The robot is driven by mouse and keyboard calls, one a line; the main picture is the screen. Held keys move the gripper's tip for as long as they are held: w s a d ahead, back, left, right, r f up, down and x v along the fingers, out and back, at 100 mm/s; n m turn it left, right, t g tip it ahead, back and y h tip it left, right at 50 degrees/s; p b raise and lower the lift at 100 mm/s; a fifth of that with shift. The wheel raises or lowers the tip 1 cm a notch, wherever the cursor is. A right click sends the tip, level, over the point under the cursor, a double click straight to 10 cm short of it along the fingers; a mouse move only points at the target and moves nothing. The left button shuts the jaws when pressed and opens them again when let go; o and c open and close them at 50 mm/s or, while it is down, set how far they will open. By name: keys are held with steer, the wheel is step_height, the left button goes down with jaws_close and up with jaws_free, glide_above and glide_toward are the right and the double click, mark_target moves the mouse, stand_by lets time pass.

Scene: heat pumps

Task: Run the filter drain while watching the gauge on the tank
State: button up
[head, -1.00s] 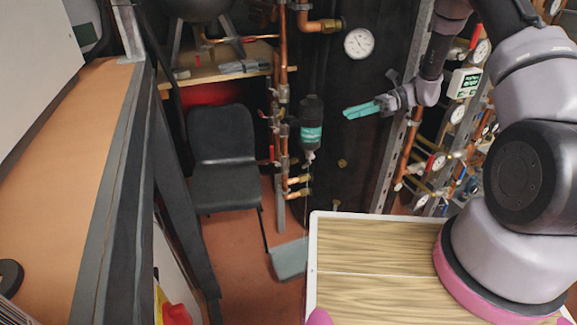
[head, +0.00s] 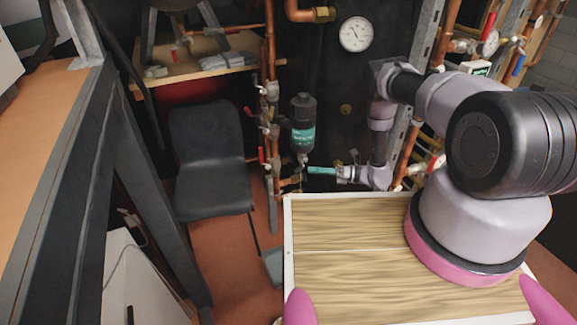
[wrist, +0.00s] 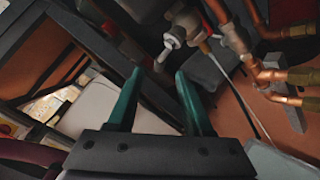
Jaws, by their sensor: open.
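The filter (head: 303,130) is a black canister with a teal label, mounted upright on copper pipework in the head view. Its small pale drain fitting (head: 303,159) is at its bottom end. In the wrist view, a pale grey nozzle-like fitting (wrist: 172,40), probably that drain, lies just beyond the fingertips. My gripper (head: 312,170) has teal fingers and is just below and right of the drain. In the wrist view my gripper (wrist: 158,74) is open with nothing between its fingers. The round white gauge (head: 356,34) on the dark tank (head: 340,80) is unobstructed; its reading is too small to tell.
Copper pipes with red-handled valves (head: 262,155) run beside the filter. A black chair (head: 212,160) stands left of them. A wooden shelf (head: 195,72) is behind. More pipes and gauges (head: 489,43) are at the right. A bench (head: 50,140) is at the left.

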steer(key=w+a, duration=0.1)
steer(key=a, duration=0.8)
steer(key=shift+w+a, duration=0.15)
steer(key=shift+w, duration=0.15)
jaws_close()
